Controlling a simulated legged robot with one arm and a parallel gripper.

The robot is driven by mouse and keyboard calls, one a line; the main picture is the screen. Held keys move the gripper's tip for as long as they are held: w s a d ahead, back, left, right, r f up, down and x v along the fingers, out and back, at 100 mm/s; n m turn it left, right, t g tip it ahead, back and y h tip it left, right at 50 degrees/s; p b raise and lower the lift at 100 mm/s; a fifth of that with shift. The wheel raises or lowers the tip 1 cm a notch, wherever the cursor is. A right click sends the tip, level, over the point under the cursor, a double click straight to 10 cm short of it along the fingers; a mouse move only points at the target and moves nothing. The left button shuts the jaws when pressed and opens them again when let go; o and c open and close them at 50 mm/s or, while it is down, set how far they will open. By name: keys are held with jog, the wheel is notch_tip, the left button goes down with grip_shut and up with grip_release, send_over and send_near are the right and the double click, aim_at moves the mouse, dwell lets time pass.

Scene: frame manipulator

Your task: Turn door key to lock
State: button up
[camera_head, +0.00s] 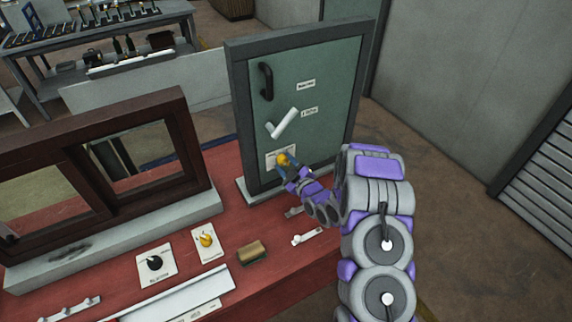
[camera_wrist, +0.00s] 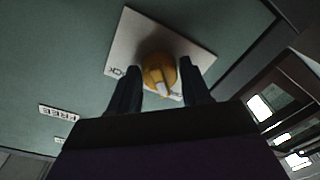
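The key is a yellow knob with a pale pointer (camera_wrist: 158,74) on a white plate (camera_wrist: 125,40), mounted low on a green door panel (camera_head: 325,85). In the head view the yellow key (camera_head: 283,158) is partly covered by my gripper. My gripper (camera_wrist: 160,92) points at the plate, with one dark finger on each side of the key. The fingers are apart, and narrow gaps seem to show between them and the knob. Part of the plate's lettering is hidden behind the fingers.
The panel also carries a black handle (camera_head: 266,82) and a white lever (camera_head: 282,122). On the red table (camera_head: 275,283) are a black knob (camera_head: 154,262), a yellow knob (camera_head: 206,240) and a brown block (camera_head: 252,252). A dark-framed window (camera_head: 183,150) stands at left.

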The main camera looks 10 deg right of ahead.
jog(key=c, duration=0.6)
jog(key=shift+c, duration=0.3)
jog(key=m+p, duration=0.1)
jog(key=m, duration=0.3)
jog(key=shift+r+m, duration=0.1)
jog(key=shift+m, duration=0.2)
jog(key=m+p, duration=0.1)
jog(key=m, duration=0.3)
jog(key=shift+m, duration=0.3)
jog(key=m, duration=0.4)
jog(key=shift+m+t+p, duration=0.3)
jog(key=shift+m+p, duration=0.05)
jog(key=shift+m, duration=0.05)
jog(key=shift+m+h, duration=0.3)
jog(key=shift+m, duration=1.9)
